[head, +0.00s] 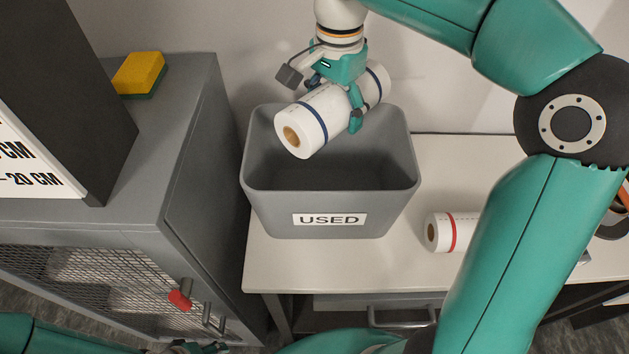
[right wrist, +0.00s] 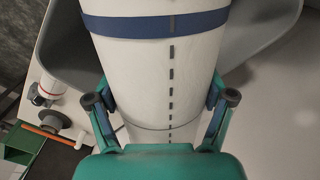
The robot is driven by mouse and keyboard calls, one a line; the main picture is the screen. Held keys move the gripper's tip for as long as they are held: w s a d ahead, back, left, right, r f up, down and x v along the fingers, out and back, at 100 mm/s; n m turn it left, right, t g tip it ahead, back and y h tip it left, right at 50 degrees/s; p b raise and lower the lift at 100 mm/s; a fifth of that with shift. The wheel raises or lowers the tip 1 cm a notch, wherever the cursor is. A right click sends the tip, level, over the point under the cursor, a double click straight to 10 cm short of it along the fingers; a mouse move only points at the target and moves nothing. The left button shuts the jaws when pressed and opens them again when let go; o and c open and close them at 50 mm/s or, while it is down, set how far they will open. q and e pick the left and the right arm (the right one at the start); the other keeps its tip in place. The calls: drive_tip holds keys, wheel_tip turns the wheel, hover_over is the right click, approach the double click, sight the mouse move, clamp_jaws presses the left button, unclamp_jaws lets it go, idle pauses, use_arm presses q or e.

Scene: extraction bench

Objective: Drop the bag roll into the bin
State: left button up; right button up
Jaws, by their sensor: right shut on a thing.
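The bag roll (head: 325,111) is white with blue bands and a brown core end. It is held tilted over the grey bin (head: 274,214) marked USED, its near end over the bin's opening. My right gripper (head: 335,98) is shut around the roll's middle from above. In the right wrist view the roll (right wrist: 160,75) lies between both fingers of the gripper (right wrist: 160,112), with a blue band and a dashed line showing. My left gripper (head: 197,347) shows only in part at the bottom edge, and its jaws cannot be made out.
Another white roll with a red band (head: 445,232) lies on the bench (head: 268,262), right of the bin. A grey cabinet (head: 185,130) stands at left, with a yellow and green sponge (head: 139,74) and a dark sign board on top. My right arm crosses the right side.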

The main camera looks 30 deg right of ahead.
drive_tip(key=shift+f, duration=0.45)
drive_tip(key=o, duration=1.3)
drive_tip(key=shift+r, duration=0.15)
wheel_tip(320, 180, up, 12)
drive_tip(key=shift+f, duration=0.2)
